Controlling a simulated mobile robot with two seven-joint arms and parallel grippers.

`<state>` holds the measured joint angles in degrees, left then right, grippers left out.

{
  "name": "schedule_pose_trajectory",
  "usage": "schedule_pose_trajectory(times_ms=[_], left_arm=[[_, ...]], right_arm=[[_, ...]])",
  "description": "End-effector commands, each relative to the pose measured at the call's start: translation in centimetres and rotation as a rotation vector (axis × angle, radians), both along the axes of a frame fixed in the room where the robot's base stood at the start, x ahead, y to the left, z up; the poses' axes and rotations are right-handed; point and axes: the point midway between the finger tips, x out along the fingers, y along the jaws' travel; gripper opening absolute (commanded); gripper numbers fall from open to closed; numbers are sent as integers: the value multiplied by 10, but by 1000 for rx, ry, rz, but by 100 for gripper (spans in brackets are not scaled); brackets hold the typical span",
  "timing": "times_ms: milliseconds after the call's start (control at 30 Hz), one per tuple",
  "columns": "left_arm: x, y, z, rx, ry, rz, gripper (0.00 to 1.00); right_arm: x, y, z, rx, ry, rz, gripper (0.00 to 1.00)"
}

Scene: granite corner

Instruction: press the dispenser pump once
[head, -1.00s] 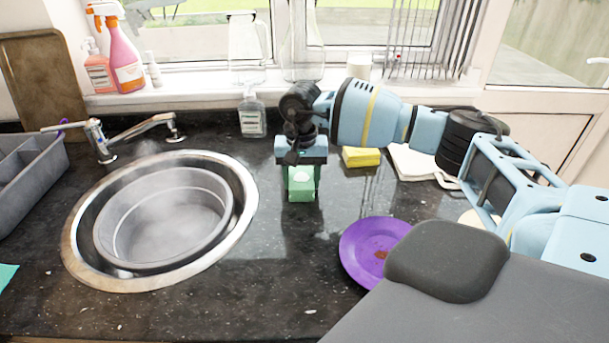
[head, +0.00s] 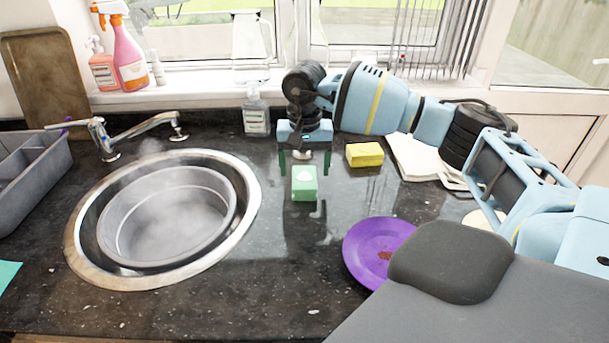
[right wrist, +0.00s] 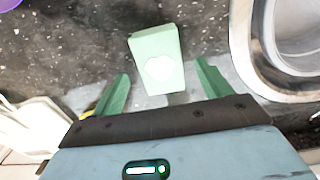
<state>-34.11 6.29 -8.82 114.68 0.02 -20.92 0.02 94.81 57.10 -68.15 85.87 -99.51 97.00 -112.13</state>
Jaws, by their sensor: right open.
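A clear soap dispenser (head: 256,117) with a label and a pump top stands upright on the counter against the windowsill, left of my right gripper. My right gripper (head: 304,171) is open and points down over the counter, apart from that dispenser. A green block (head: 304,184) with a pale mark stands just in front of and below its fingers. In the right wrist view the block (right wrist: 157,58) shows beyond and between the open green fingertips (right wrist: 163,72), and no finger is seen closed on it. My left gripper is not in view.
A round steel sink (head: 85,262) holding a grey basin lies left, with a tap (head: 140,132) behind. A yellow sponge (head: 364,154) and a purple plate (head: 363,257) lie right. An orange spray bottle (head: 128,58) and a pink pump bottle (head: 102,70) stand on the sill.

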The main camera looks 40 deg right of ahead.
Motion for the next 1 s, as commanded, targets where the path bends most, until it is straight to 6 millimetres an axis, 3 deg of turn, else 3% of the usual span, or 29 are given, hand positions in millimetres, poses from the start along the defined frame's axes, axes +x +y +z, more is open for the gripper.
schedule_pose_trajectory(times_ms=[100, 300, 1000], left_arm=[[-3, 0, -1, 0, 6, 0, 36], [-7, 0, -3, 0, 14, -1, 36], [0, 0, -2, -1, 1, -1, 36]], right_arm=[[0, 0, 19, -1, -2, 1, 77], [0, 1, 37, 0, 0, 1, 77], [0, 0, 41, 0, 1, 1, 77]])
